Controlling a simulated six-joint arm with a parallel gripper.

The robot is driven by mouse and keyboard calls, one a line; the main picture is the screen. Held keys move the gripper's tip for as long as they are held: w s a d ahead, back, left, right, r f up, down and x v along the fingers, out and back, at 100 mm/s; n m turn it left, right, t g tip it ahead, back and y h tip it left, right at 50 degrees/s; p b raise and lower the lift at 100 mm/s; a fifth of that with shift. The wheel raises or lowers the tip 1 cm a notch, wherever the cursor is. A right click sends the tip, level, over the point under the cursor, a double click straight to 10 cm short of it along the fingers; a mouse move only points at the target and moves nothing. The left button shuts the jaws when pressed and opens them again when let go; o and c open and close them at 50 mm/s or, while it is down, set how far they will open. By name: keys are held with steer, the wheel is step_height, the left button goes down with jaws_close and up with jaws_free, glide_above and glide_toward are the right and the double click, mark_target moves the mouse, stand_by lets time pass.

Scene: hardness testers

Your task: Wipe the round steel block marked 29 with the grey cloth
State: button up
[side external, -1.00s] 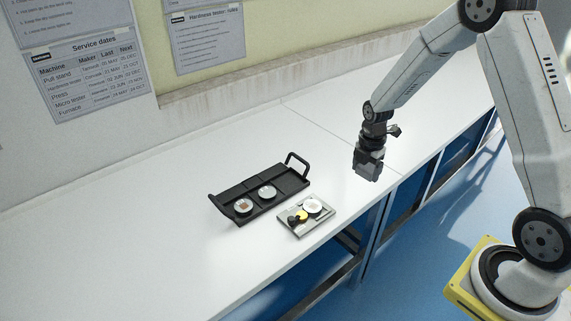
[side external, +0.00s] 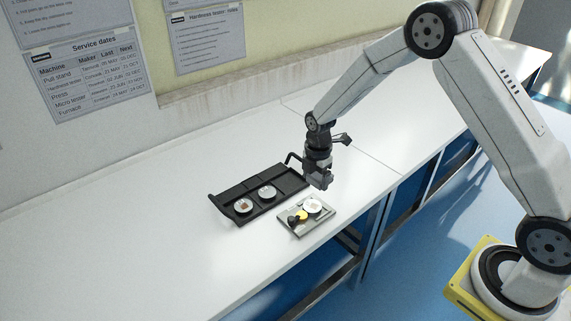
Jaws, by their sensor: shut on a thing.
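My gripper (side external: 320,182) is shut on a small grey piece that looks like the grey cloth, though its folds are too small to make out. It hangs just above and behind the small grey plate, apart from it. A round pale block (side external: 312,206) lies on that plate (side external: 322,219), close below my gripper. Two more round steel blocks lie in the black tray: one with a brownish patch (side external: 243,206) and a plain one (side external: 267,192). No number is readable on any block, so I cannot tell which is marked 29.
The black tray (side external: 231,198) has raised handles; its right handle is close to my gripper. A yellow round item (side external: 301,215) and a black item (side external: 292,220) sit on the grey plate. The white bench (side external: 130,240) is clear to the left.

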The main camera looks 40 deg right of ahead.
mark_target(313, 205)
steer(key=shift+f, duration=4)
steer(key=shift+a, duration=0.4)
steer(key=shift+c, duration=0.5)
steer(key=shift+s+a+f, duration=0.1)
steer(key=shift+s+a, duration=0.2)
steer(key=shift+a, duration=0.45)
steer(key=shift+s+a, duration=0.3)
steer(key=shift+a, duration=0.45)
steer(key=shift+w+d, duration=0.3)
steer(key=shift+d, duration=0.55)
steer(key=shift+w+d, duration=0.25)
steer(key=shift+d, duration=0.55)
steer(key=shift+w+d, duration=0.15)
steer(key=shift+d, duration=0.1)
steer(key=shift+r, duration=4.1)
steer(key=shift+f, duration=0.1)
